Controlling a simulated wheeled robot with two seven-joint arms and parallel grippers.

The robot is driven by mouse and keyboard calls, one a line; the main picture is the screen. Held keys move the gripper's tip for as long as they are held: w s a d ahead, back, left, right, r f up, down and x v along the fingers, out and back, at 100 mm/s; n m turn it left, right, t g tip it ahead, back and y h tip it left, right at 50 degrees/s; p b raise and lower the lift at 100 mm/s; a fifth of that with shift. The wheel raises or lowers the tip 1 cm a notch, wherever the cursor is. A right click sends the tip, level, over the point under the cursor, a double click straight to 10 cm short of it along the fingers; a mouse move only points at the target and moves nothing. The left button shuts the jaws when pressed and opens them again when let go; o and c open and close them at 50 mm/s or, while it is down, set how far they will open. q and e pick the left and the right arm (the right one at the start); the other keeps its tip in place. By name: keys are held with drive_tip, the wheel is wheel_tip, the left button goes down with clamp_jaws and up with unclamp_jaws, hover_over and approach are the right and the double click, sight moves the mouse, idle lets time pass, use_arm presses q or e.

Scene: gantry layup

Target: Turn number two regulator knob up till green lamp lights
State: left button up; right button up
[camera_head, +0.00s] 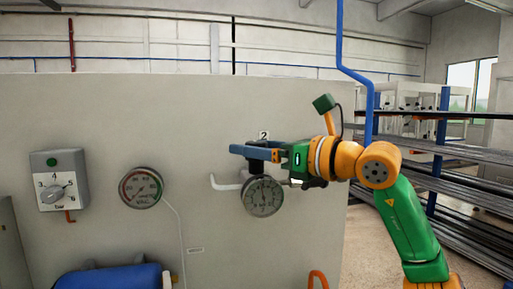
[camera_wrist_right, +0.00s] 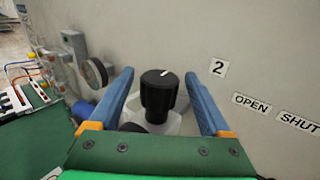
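A label reading 2 (camera_head: 264,134) is on the grey panel, and it also shows in the right wrist view (camera_wrist_right: 218,67). Beside it there is a black regulator knob (camera_wrist_right: 160,92) with a white mark near its top, on a pale body. A dark green lamp (camera_head: 52,162) on the left regulator box looks unlit. No lamp shows by the number two knob. My left gripper is out of view.
A round gauge (camera_head: 263,197) hangs just below my right gripper, by a white pipe. Another gauge (camera_head: 141,187) and a grey regulator box (camera_head: 77,178) are further left. A blue cylinder (camera_head: 112,278) is at bottom left. Racks (camera_head: 440,150) stand at the right. OPEN (camera_wrist_right: 252,104) and SHUT labels are nearby.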

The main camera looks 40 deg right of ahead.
drive_tip(key=s+b, duration=0.1)
drive_tip(key=s, duration=0.6)
drive_tip(key=shift+d+b, duration=0.35)
drive_tip(key=shift+d, duration=0.05)
drive_tip(key=shift+f, duration=0.1)
